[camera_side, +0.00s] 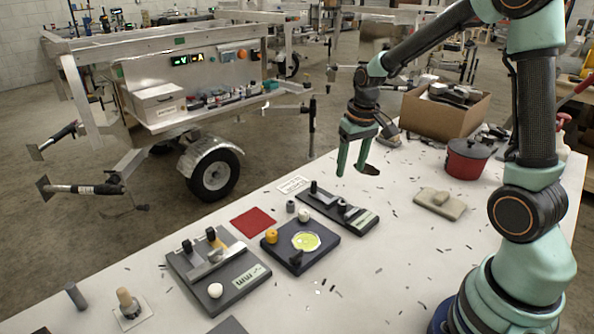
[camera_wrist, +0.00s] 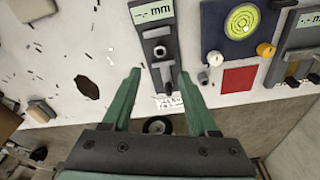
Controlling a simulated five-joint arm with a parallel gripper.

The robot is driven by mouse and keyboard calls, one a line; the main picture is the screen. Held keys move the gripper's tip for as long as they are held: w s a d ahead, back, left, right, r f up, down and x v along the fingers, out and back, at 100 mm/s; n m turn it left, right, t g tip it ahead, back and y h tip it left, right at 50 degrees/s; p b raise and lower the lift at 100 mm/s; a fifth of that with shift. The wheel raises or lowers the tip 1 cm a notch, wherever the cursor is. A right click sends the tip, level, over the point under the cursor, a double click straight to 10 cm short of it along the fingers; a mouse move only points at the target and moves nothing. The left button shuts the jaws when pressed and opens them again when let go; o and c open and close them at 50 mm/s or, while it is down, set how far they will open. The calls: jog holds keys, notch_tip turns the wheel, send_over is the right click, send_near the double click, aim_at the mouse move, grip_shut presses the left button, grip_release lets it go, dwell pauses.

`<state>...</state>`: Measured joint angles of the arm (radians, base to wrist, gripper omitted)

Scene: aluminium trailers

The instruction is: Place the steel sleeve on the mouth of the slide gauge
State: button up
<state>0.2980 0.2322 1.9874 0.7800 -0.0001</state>
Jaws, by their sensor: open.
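The steel sleeve appears to be the small grey hollow cylinder (camera_side: 290,206), standing upright on the white table between two boards. It also shows in the wrist view (camera_wrist: 203,78). A narrow dark gauge (camera_side: 338,210) with a rail, dark blocks and a display lies to its right; the wrist view shows this gauge (camera_wrist: 157,32) too. A wider gauge board (camera_side: 192,279) at left also has a display and a metal bar. I cannot tell for sure which is the slide gauge. My gripper (camera_side: 352,170) is open and empty above the table, beyond the narrow gauge (camera_wrist: 161,74).
A dark board (camera_side: 323,254) with a yellow-green disc and knobs stands between the gauges. A red mat (camera_side: 253,222) lies behind it. A grey rod (camera_side: 75,295) and a wooden peg (camera_side: 127,301) stand at left. A red pot (camera_side: 467,158) and cardboard box (camera_side: 440,113) are at right.

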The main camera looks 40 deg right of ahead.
jog(key=s+a+r+n+t, duration=0.3)
jog(key=s+a+r+t, duration=0.1)
jog(key=s+a+r, duration=0.6)
jog(key=shift+s+a+r, duration=0.25)
jog(key=shift+a+r, duration=0.5)
jog(key=shift+a, duration=0.25)
jog(key=shift+r, duration=0.1)
jog(key=shift+c, duration=0.5)
